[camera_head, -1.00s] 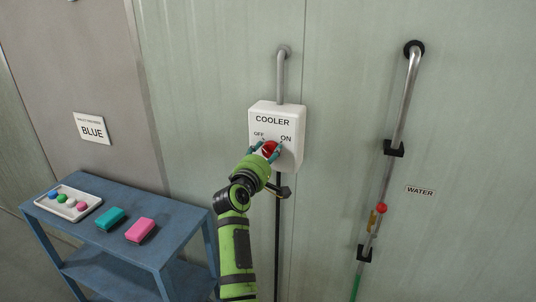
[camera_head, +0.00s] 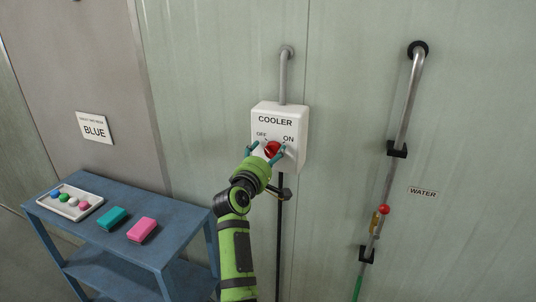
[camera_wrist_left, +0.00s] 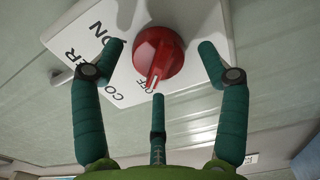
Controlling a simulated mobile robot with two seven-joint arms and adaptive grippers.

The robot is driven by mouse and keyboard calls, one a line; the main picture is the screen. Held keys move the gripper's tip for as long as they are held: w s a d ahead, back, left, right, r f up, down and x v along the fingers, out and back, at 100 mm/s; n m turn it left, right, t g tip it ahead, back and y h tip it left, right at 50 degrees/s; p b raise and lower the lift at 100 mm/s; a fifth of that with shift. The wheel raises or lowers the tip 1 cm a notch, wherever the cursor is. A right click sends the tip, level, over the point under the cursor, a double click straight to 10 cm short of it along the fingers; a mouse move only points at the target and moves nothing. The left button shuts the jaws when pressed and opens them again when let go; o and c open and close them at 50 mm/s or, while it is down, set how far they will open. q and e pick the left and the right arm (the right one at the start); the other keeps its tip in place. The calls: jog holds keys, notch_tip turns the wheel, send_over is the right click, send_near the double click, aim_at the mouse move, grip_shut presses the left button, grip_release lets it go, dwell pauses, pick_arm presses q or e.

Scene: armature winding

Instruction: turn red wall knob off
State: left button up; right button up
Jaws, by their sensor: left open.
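The red wall knob (camera_head: 272,149) is on the front of a white box (camera_head: 279,113) labelled COOLER, below the words OFF and ON. In the left wrist view the red knob (camera_wrist_left: 159,55) has a pale pointer line that points at the word OFF. My left gripper (camera_head: 268,150) is in front of the box. In the left wrist view the left gripper (camera_wrist_left: 160,60) is open, with two teal fingers on either side of the knob and a third below it. Gaps show between the fingers and the knob. My right gripper is not in view.
A grey pipe (camera_head: 285,75) enters the box from above. At right is a metal water pipe (camera_head: 405,105) with a red ball (camera_head: 384,209) and a WATER label (camera_head: 423,193). At left a blue table (camera_head: 180,226) holds a white tray (camera_head: 97,205), a teal block (camera_head: 112,218) and a pink block (camera_head: 142,230).

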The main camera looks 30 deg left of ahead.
pick_arm(q)
jog(key=v, duration=0.6)
jog(key=shift+s, duration=0.45)
jog(key=shift+a+f, duration=0.1)
jog(key=shift+a, duration=0.05)
